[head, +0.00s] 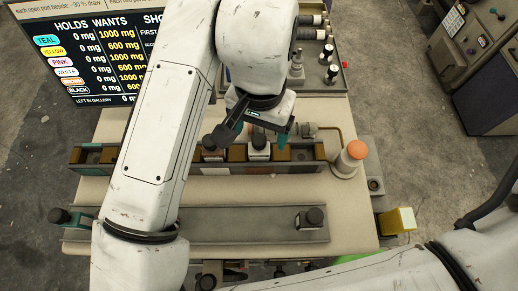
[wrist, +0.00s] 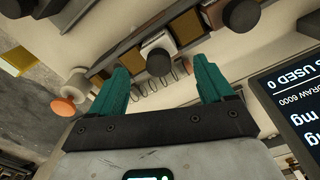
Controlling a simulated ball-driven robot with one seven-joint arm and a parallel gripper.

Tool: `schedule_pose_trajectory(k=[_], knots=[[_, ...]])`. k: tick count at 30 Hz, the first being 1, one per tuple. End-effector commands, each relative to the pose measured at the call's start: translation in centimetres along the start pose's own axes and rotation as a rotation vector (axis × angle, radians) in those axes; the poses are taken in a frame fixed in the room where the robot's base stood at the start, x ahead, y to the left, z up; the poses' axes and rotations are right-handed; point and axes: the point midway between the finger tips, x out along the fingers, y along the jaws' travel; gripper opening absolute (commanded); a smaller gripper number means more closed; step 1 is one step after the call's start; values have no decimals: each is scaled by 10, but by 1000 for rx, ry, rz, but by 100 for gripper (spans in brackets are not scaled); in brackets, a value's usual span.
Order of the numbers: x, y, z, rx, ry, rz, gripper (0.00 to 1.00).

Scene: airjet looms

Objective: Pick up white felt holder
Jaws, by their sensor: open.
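A pale, whitish holder with a black knob (head: 259,154) sits in the long rack (head: 300,168), right of centre. I take it for the white felt holder; the felt itself cannot be made out. It also shows in the wrist view (wrist: 157,41), knob towards me, beyond and between my teal fingertips. My gripper (wrist: 163,72) is open and empty, its fingers spread apart. In the head view my gripper (head: 261,132) is at the holder, partly behind my arm. The wrist view shows no finger touching the holder.
Another black-knobbed holder (head: 213,150) stands left in the same rack. An orange-topped post (head: 356,150) stands at the rack's right end. A grey front tray (head: 250,226) carries a teal holder (head: 62,217) and a dark-knobbed one (head: 311,217). A display board (head: 95,50) stands at upper left.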

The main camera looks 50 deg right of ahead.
Motion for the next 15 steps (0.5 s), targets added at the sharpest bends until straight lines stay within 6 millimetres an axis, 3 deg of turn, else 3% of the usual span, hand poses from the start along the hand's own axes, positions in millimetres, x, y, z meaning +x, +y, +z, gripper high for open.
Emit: schedule_pose_trajectory(k=[9, 15], knots=[[41, 1, 5, -1, -1, 2, 80], [48, 0, 5, 0, 0, 1, 80]])
